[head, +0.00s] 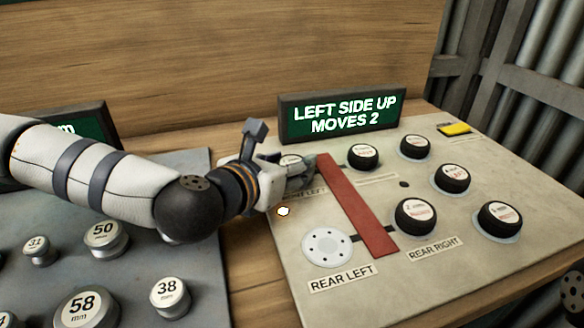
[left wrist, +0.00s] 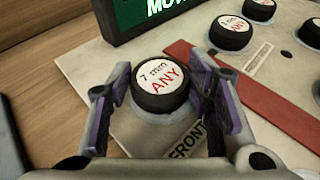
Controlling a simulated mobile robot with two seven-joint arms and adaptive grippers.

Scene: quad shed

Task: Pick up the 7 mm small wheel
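The 7 mm small wheel (left wrist: 160,84) is a black tyre with a white top reading "7 mm ANY". It sits upright on a pale disc by the FRONT label on the board. In the head view its top (head: 290,160) shows partly behind my left gripper (head: 300,178). In the left wrist view my left gripper (left wrist: 162,110) is open, with one finger on each side of the wheel. A narrow gap shows at the right finger; I cannot tell whether the left finger touches.
A red bar (head: 357,205) lies just right of the wheel. Several other black wheels (head: 416,215) stand further right. A green sign (head: 341,115) reading "LEFT SIDE UP MOVES 2" stands behind. An empty white disc (head: 327,247) is at REAR LEFT. Metal weights (head: 106,238) stand at left.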

